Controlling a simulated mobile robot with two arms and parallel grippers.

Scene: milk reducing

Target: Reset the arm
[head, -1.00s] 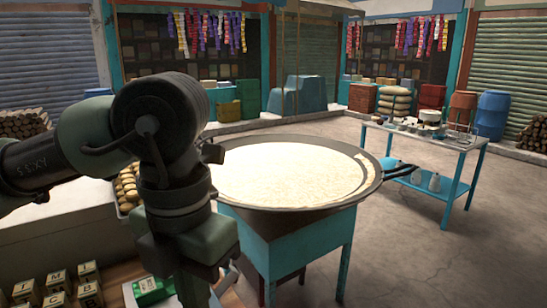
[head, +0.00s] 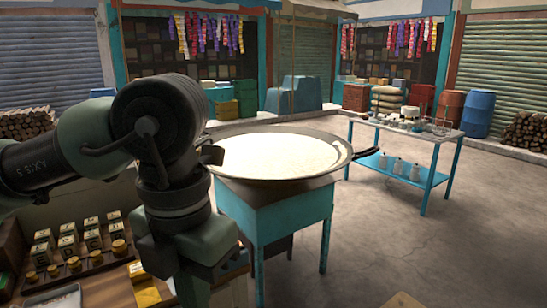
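My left arm comes in from the left and bends down at its wrist. The body of my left gripper (head: 195,258) hangs over the stall counter at the lower left. Its fingertips are hidden or cut off by the bottom edge, so I cannot tell whether it is open or holds anything. My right arm and gripper are not in view.
A wide pan (head: 345,160) of pale milk (head: 280,155) stands on a teal stand (head: 290,215) right of my arm. A blue-legged table (head: 432,185) stands right. Floor between is clear.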

